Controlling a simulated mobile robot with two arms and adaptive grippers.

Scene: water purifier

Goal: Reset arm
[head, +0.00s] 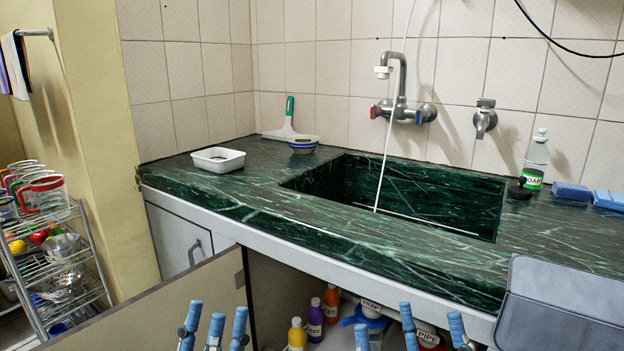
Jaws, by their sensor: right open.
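My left gripper (215,325) shows at the bottom edge of the head view, left of centre. Its blue fingertips point up and stand fairly close together with nothing seen between them; the rest is cut off. My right gripper (408,325) is at the bottom edge, right of centre. Its blue fingertips are spread wide apart, so it is open, and no object shows in it. Both grippers are in front of the green marble counter (240,215), below its front edge. The arms behind the fingers are out of view.
A sink (430,200) is set in the counter, under a wall tap (400,105) with a white hose. A white tray (218,160) and a soap bottle (536,160) stand on top. Bottles (315,318) are below, near an open cabinet door (170,305). A rack (60,270) stands left.

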